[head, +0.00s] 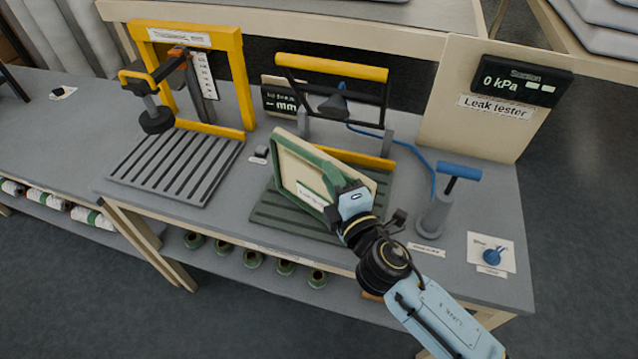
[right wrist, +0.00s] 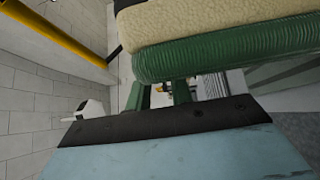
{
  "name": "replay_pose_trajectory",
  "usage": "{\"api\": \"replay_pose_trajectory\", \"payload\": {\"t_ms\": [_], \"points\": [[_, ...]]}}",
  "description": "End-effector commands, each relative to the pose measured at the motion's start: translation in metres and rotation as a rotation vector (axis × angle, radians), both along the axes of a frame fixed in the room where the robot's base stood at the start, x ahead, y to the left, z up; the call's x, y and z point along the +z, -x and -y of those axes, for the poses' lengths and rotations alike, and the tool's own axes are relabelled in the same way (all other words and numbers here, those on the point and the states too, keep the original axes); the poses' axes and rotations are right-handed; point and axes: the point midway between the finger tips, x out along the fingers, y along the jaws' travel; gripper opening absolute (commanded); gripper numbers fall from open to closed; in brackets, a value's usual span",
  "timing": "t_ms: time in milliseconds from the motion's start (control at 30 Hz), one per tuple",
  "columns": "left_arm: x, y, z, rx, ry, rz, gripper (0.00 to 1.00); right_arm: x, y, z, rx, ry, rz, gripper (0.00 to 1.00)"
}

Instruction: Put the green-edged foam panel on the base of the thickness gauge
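The green-edged foam panel (head: 300,165), cream with a white label, is tilted above the dark green slatted base (head: 290,215) of the middle yellow-handled device in the head view. My right gripper (head: 340,188) is at its near right side, with a finger across its face, and appears shut on it. In the right wrist view the panel's green edge (right wrist: 220,50) fills the upper right; the grip is partly hidden. The thickness gauge (head: 240,70), with a yellow frame and round presser foot, stands at left. Its grey slatted base (head: 178,165) is bare. My left gripper is out of view.
The middle device has a yellow handle (head: 330,68) and a "mm" display (head: 282,100) beside it. A blue-handled pump (head: 436,210) and the leak tester board (head: 485,100) stand right. Green-edged rolls (head: 253,259) lie on the shelf below. The table's left part is mostly clear.

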Motion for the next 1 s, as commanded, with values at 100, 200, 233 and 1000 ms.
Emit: {"api": "replay_pose_trajectory", "payload": {"t_ms": [100, 200, 233, 1000], "points": [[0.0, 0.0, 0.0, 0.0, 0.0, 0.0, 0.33, 0.0, -0.002, -0.001, 0.0, 0.0, -0.001, 0.22], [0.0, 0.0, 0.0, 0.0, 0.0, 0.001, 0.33, -0.001, -0.002, -0.001, 0.0, 0.0, -0.001, 0.22], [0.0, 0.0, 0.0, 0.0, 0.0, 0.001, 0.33, -0.001, -0.002, -0.001, 0.0, 0.0, -0.001, 0.22], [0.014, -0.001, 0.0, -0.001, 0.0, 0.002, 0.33, 0.026, -0.002, -0.001, 0.002, 0.0, 0.004, 0.0]]}}
